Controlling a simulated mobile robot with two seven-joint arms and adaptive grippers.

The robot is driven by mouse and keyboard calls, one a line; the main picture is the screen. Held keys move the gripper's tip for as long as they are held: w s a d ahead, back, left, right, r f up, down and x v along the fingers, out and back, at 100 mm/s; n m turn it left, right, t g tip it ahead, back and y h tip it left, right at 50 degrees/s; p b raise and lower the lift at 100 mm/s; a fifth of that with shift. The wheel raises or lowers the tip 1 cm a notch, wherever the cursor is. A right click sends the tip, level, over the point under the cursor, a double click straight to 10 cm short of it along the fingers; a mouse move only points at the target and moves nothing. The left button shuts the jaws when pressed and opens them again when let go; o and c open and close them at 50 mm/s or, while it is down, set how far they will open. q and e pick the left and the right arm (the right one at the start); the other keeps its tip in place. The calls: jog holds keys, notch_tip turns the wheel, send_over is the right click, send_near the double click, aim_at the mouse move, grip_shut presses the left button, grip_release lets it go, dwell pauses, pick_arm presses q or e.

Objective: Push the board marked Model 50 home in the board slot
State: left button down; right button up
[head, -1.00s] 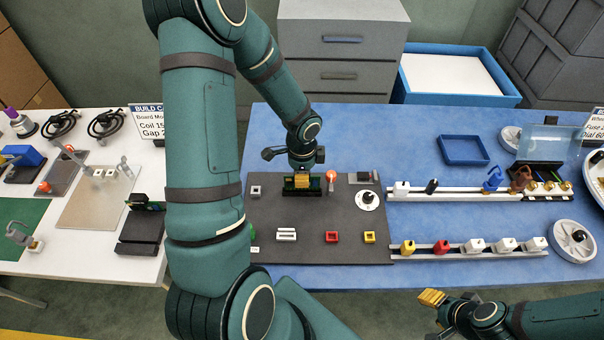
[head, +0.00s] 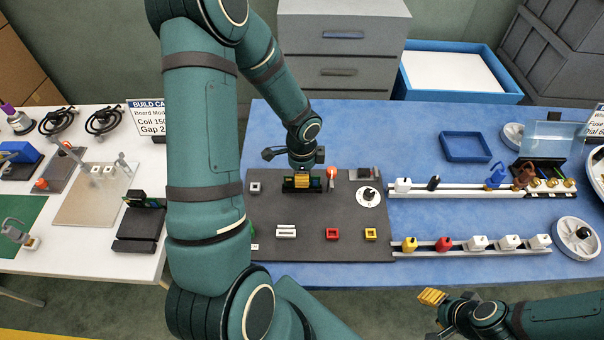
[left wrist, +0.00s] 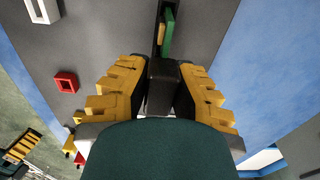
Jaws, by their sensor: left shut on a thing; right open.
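The green board (head: 317,184) stands in the black board slot (head: 289,191) at the back of the dark grey panel. My left gripper (head: 302,182) is over it from above, shut on it; its fingers hide the board's middle. In the left wrist view the board's green end (left wrist: 168,36) shows beyond the yellow fingers (left wrist: 160,85), with a black block between them. I cannot read a Model 50 mark or tell how deep the board sits. My right gripper (head: 432,297) is open and empty, in front of the blue table.
The panel (head: 300,212) also bears an orange-red knob (head: 332,172), a white dial (head: 368,196) and small coloured blocks. Rails with parts (head: 460,192) run to the right. A blue tray (head: 465,148) lies behind them. Another board (head: 135,197) stands on the left table.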

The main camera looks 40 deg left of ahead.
pick_arm(q)
jog(key=c, duration=0.9)
grip_release()
jog(key=shift+r, duration=0.1)
jog(key=shift+r+p, duration=2.55)
jog(key=shift+r, duration=0.4)
jog(key=shift+r, duration=0.1)
notch_tip(320, 180, up, 12)
